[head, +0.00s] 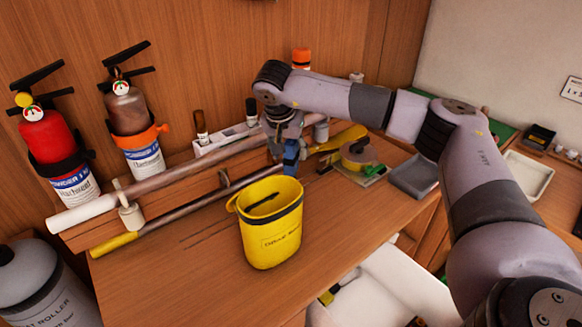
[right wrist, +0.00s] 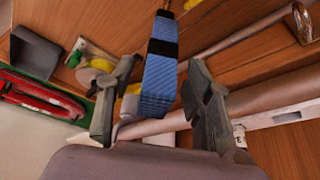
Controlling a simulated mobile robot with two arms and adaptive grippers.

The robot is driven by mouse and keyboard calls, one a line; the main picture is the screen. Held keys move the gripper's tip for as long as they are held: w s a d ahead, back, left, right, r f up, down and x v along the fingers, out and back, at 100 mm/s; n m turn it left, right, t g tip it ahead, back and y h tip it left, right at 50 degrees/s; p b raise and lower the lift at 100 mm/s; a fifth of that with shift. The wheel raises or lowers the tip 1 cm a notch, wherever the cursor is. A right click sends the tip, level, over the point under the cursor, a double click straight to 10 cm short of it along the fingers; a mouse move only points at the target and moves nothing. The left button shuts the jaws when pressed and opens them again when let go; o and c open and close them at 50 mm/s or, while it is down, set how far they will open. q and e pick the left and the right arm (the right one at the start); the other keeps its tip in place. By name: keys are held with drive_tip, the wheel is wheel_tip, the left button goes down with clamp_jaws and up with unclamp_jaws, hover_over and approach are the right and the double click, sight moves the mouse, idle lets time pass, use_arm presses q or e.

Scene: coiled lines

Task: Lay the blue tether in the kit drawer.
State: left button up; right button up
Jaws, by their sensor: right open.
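The blue tether (right wrist: 160,80) is a ribbed blue strap with black bands. In the right wrist view it runs between the two fingers of my right gripper (right wrist: 158,88), with a gap visible on each side. In the head view a small blue part of the tether (head: 291,153) shows behind the yellow bucket, below my right wrist; its lower end is hidden. My right gripper is open around it. The kit drawer looks to be the open white drawer (head: 405,272) below the bench front, with a few items inside. My left gripper is not in view.
A yellow bucket (head: 270,235) stands on the bench (head: 190,262) in front of my right gripper. Long poles (head: 175,178) lie behind it. Fire extinguishers (head: 50,150) line the left wall. A grey tray (head: 412,178) is at right.

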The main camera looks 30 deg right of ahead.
drive_tip(key=p+x, duration=0.1)
drive_tip(key=x, duration=0.3)
drive_tip(key=shift+d+f, duration=0.15)
drive_tip(key=shift+d, duration=0.1)
drive_tip(key=shift+c, duration=0.2)
clamp_jaws()
idle(0.3)
